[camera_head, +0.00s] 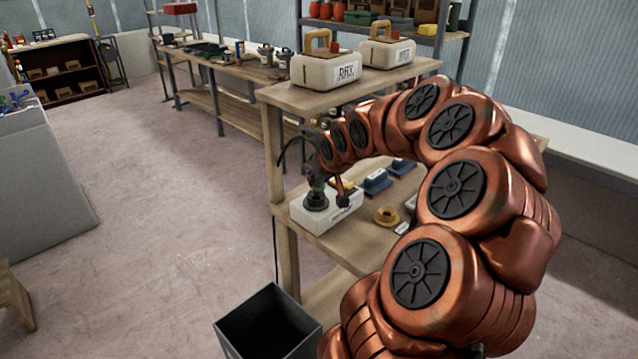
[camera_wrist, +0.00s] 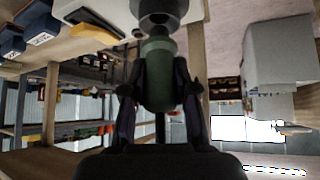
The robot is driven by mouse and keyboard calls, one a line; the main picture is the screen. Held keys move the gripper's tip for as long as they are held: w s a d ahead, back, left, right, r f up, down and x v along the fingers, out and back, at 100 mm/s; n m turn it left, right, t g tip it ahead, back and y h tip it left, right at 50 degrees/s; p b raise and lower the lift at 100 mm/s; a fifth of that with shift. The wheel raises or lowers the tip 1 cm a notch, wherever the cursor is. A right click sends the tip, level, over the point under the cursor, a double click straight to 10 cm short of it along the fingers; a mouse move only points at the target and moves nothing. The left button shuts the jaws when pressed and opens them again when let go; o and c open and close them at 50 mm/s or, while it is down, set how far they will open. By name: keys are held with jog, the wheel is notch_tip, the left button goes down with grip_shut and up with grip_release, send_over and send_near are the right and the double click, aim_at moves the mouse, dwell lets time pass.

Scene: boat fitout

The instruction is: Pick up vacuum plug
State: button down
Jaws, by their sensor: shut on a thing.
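The vacuum plug (camera_head: 317,199) has a dark, wide round base and a green body (camera_wrist: 158,78). In the head view it is at the left end of the middle shelf, over or on a white box (camera_head: 336,220). I cannot tell whether its base touches the box. My gripper (camera_head: 318,181) is above the base, shut on the plug. In the wrist view its two dark fingers (camera_wrist: 159,88) press the green body from both sides, and the grey base is at the top edge, partly cut off. The fingertips are small and dark in the head view.
The upper shelf (camera_head: 290,98), holding two white canisters (camera_head: 326,70), is above my gripper. A dark bin (camera_head: 268,322) stands on the floor in front. Open floor lies left.

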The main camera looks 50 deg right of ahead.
jog(key=shift+s+a+r+b, duration=0.1)
jog(key=shift+s+r+b, duration=0.1)
jog(key=shift+r, duration=0.45)
jog(key=shift+s+a+r+b, duration=0.1)
jog(key=shift+s+r+b, duration=0.1)
jog(key=shift+r, duration=0.4)
jog(key=shift+s+a+r+b, duration=0.1)
jog(key=shift+r+b, duration=0.1)
jog(key=shift+r, duration=0.45)
jog(key=s+a+r+g+b, duration=0.1)
jog(key=s+a+b, duration=0.2)
jog(key=s, duration=0.6)
jog(key=s+a+r+g+y+b, duration=0.1)
jog(key=s+a, duration=0.4)
jog(key=s, duration=0.5)
jog(key=shift+a+g+b, duration=0.4)
jog(key=shift+g+b, duration=0.1)
jog(key=shift+b, duration=0.4)
